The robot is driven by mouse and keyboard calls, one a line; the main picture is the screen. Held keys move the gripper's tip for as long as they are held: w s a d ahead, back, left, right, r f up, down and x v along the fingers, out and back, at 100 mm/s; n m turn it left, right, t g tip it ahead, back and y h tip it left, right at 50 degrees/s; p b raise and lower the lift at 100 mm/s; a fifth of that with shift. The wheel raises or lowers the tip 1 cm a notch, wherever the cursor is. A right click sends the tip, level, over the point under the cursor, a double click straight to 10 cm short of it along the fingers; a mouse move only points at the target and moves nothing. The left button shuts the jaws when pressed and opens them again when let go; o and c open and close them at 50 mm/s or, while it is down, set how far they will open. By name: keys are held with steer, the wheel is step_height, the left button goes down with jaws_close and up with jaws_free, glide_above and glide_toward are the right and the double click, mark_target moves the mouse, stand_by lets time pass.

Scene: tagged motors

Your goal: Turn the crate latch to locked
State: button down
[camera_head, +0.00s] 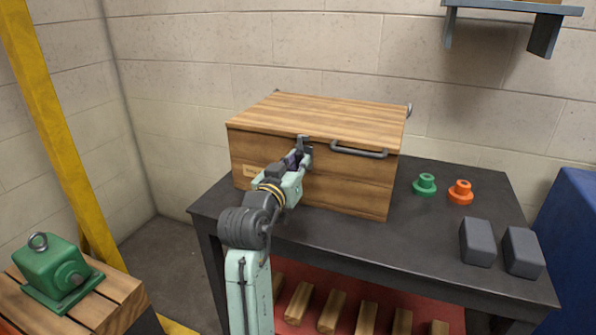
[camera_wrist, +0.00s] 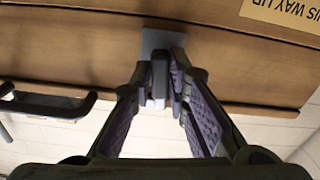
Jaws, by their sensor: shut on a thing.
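The wooden crate (camera_head: 340,192) stands on the dark table with its lid (camera_head: 320,117) closed. Its grey latch (camera_head: 303,139) is at the upper edge of the crate's front, left of the lid handle. My gripper (camera_head: 300,156) reaches the latch from the front. In the wrist view, which is upside down, the latch's grey plate (camera_wrist: 162,39) lies against the wood. The purple-padded fingers of my gripper (camera_wrist: 163,75) are shut on the latch lever between them. The fingers partly hide the lever, so its exact angle is hard to tell.
A dark bar handle (camera_head: 358,152) sticks out beside the latch and also shows in the wrist view (camera_wrist: 45,107). Green (camera_head: 425,184) and orange (camera_head: 461,192) flanged parts and two grey blocks (camera_head: 478,242) are on the table's right. A green motor (camera_head: 60,270) sits on a wooden crate at left.

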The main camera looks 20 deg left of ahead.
steer(key=shift+m+b, duration=0.35)
steer(key=shift+m, duration=0.35)
steer(key=shift+r, duration=0.1)
steer(key=c, duration=1.6)
jaws_free()
steer(key=shift+w, duration=0.1)
steer(key=s, duration=1.2)
steer(key=shift+a, duration=0.15)
